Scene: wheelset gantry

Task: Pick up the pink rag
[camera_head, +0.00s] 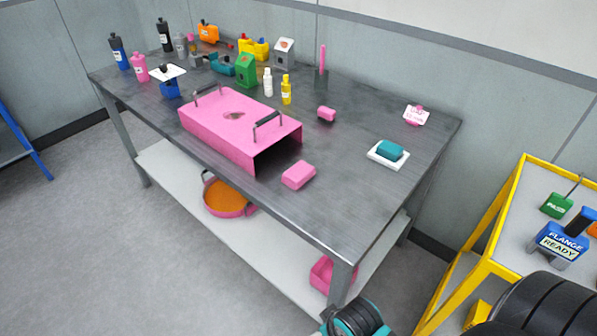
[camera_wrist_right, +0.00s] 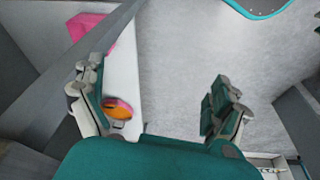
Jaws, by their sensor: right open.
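A pink folded block (camera_head: 298,175) that looks like the rag lies on the grey workbench (camera_head: 360,200) near its front edge, right of the pink cover (camera_head: 215,130). A smaller pink block (camera_head: 326,114) lies farther back; I cannot tell for certain which one is the rag. My right gripper (camera_wrist_right: 158,105) is open and empty in the right wrist view, with its two fingers wide apart, and no rag shows between them. My left gripper is not in view.
A teal block on a white tray (camera_head: 374,157) is at the bench's right. Bottles and several fixtures stand at the back left. The lower shelf holds an orange-filled pan (camera_head: 228,197) and a pink bin (camera_head: 322,276). A yellow-framed cart (camera_head: 478,235) stands right.

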